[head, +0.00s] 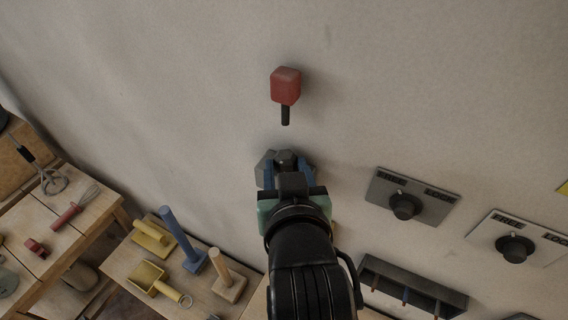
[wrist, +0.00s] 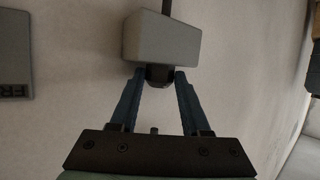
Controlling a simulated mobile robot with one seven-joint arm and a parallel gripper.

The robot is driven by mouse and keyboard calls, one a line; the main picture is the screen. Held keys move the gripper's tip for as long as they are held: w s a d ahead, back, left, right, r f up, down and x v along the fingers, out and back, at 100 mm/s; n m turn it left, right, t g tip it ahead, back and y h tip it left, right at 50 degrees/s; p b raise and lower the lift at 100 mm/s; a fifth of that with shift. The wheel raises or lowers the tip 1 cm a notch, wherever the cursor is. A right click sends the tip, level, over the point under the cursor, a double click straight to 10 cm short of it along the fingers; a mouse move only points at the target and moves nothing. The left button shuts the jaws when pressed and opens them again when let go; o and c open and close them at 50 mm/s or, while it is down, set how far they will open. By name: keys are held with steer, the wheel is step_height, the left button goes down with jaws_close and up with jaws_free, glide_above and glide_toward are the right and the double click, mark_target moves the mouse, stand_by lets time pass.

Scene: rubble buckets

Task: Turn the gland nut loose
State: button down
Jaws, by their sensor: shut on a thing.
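The gland nut (wrist: 159,77) is a small dark round part against the underside of a light grey block (wrist: 160,38) in the wrist view. My gripper (wrist: 159,84) has its two blue fingers on either side of the nut, closed on it. In the head view my gripper (head: 286,170) reaches up to the wall, and a dark part, seemingly the nut (head: 286,157), shows between the fingertips. The grey block (head: 263,166) is mostly hidden there behind the fingers. How far the nut is turned cannot be told.
A red block (head: 285,84) with a black stem is on the wall above. Plates with black knobs (head: 404,206) (head: 515,247) and a dark rack (head: 412,288) are on the right. Wooden tables (head: 130,262) with tools stand at lower left. The upper wall is mostly bare.

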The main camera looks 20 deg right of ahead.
steer(key=shift+d+r+n+y, duration=0.1)
steer(key=shift+n+y, duration=0.2)
steer(key=shift+c, duration=1.8)
jaws_free()
steer(key=shift+f, duration=0.2)
